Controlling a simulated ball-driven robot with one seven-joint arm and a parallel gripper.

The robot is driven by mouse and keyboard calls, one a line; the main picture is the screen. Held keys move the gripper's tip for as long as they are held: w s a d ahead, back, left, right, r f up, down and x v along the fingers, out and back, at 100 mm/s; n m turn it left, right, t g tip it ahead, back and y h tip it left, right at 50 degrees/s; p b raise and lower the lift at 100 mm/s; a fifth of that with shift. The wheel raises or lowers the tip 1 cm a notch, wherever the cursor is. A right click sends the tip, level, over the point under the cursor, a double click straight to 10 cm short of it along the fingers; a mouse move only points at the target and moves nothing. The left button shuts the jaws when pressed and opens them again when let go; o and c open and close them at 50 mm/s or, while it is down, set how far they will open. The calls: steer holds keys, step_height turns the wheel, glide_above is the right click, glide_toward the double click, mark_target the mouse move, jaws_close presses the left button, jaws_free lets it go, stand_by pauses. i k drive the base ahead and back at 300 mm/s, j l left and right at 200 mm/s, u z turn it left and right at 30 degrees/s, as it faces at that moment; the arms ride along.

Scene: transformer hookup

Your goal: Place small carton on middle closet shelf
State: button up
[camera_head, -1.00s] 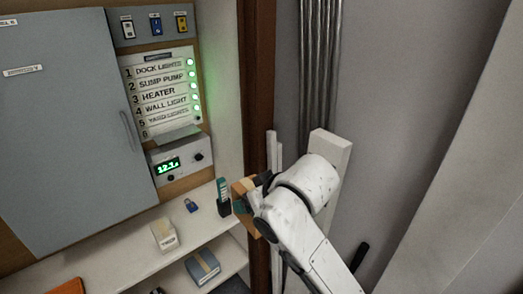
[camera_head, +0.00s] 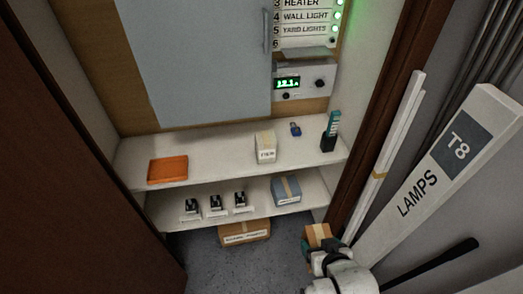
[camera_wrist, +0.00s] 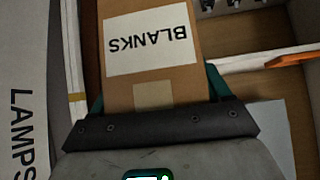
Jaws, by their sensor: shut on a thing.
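My gripper (camera_head: 322,247) is shut on a small brown carton (camera_head: 317,236) at the lower right of the head view. In the wrist view the carton (camera_wrist: 155,70) sits between the teal fingers and has a white label reading "BLANKS", upside down. The closet has an upper shelf (camera_head: 215,146) and a lower shelf (camera_head: 270,207). The carton is held in front of the closet's right side, apart from both shelves. Which one counts as the middle shelf I cannot tell.
The upper shelf holds an orange tray (camera_head: 168,170), a cream box (camera_head: 265,147), a blue padlock (camera_head: 295,129) and a dark green-topped holder (camera_head: 331,132). The lower shelf holds several black devices (camera_head: 215,203) and a blue-grey box (camera_head: 286,190). A larger carton (camera_head: 244,232) is on the floor. A "LAMPS T8" box (camera_head: 455,150) leans at right.

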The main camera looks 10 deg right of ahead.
mark_target(231, 152)
steer(key=i+j, duration=0.5)
steer(key=i+j+u, duration=0.1)
steer(key=i+j, duration=0.4)
steer(key=i, duration=0.25)
